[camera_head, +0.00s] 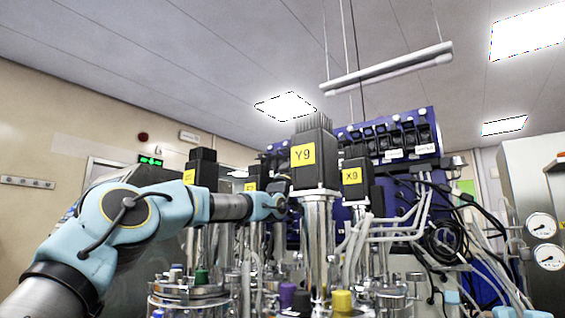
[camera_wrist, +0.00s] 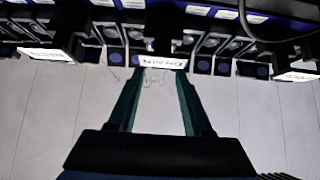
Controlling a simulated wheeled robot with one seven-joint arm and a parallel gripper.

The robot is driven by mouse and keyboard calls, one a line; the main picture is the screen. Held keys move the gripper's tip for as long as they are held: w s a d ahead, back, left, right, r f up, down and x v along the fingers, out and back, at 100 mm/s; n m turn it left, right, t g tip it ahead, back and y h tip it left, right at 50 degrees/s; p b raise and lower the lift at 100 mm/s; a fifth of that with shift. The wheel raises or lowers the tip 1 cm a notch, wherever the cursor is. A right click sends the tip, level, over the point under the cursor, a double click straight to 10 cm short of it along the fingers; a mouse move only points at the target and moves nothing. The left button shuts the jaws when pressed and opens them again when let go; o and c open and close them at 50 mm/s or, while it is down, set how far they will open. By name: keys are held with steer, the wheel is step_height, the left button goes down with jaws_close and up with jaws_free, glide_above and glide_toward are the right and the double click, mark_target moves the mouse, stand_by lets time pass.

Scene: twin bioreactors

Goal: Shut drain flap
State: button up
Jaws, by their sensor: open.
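In the wrist view, a white label reading DRAIN (camera_wrist: 162,62), upside down, sits at the lower edge of a row of dark hardware on a blue panel. It lies between the fingertips of my gripper (camera_wrist: 160,75), which is open with its two green fingers apart and nothing visibly held. The fingertips are close to the label; I cannot tell whether they touch. The flap's exact angle is hard to make out. In the head view, the blue panel (camera_head: 373,128) stands at the back, and my gripper is hidden behind the Y9 unit.
Other white-labelled parts flank DRAIN at left (camera_wrist: 45,53) and right (camera_wrist: 297,76). The Y9 motor unit (camera_head: 314,160) and X9 unit (camera_head: 352,178) stand before the panel. Tubes and cables (camera_head: 440,235) crowd the right. A cabinet with gauges (camera_head: 541,225) is at far right.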

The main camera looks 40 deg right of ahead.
steer(key=s+a+b, duration=0.3)
steer(key=a+b, duration=0.2)
steer(key=a, duration=0.6)
steer(key=shift+a+f, duration=0.15)
steer(key=shift+a, duration=0.25)
steer(key=shift+a, duration=0.1)
